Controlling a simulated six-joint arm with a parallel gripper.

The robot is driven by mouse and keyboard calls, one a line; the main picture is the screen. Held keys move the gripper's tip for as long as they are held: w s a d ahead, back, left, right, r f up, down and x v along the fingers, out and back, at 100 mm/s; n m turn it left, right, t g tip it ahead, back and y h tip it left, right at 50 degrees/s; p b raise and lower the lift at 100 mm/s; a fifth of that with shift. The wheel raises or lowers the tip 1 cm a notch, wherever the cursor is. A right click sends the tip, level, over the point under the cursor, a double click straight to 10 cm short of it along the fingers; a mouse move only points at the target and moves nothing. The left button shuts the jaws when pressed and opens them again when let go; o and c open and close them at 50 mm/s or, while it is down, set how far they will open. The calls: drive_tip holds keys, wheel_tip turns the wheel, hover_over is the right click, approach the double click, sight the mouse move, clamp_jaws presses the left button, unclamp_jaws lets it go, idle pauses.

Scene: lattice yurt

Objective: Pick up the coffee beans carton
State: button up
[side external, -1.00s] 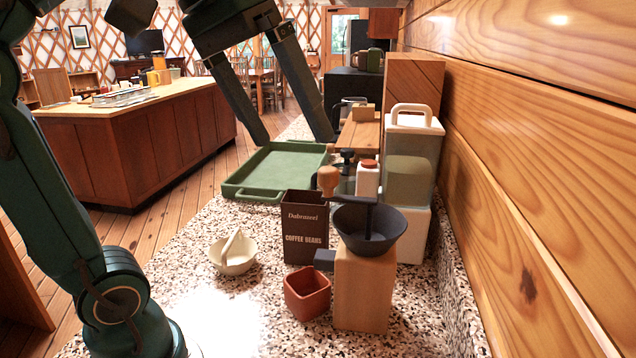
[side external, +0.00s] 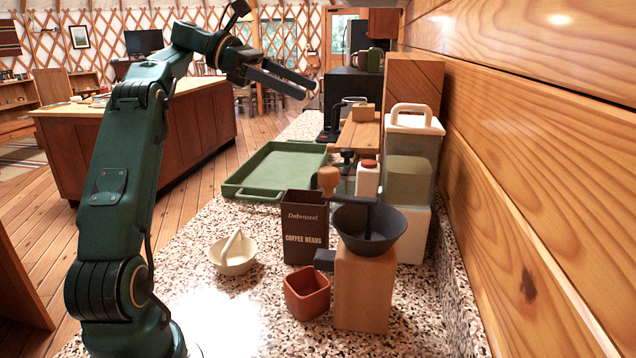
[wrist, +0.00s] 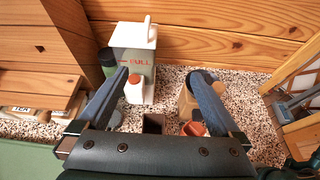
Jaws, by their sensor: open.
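The coffee beans carton (side external: 306,230) is a dark brown, upright box with white lettering and an open top, standing on the speckled counter. In the wrist view its dark top (wrist: 153,123) shows low between my fingers, partly hidden by the gripper body. My gripper (side external: 309,91) is open and empty, high above the far part of the counter and well clear of the carton. Its fingers point right, towards the plank wall. The wrist view shows the two fingers (wrist: 160,73) spread wide.
A wooden grinder with a dark bowl (side external: 365,285) stands right of the carton, with a terracotta cup (side external: 307,294) in front. A cream bowl (side external: 233,256) sits to the left. A green tray (side external: 260,194) lies behind. A white-handled container (side external: 413,124) stands by the wall.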

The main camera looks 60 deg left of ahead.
approach(328, 214)
drive_tip(key=shift+w+d+f+t, duration=0.15)
drive_tip(key=shift+w+d+f, duration=0.2)
drive_tip(key=shift+w+d, duration=0.15)
drive_tip(key=shift+w+d+f+t, duration=0.15)
drive_tip(key=shift+w+d+f, duration=0.2)
drive_tip(key=shift+d, duration=0.2)
drive_tip(key=shift+w+d+f, duration=0.15)
drive_tip(key=shift+x, duration=2.35)
clamp_jaws()
wheel_tip(328, 214, up, 10)
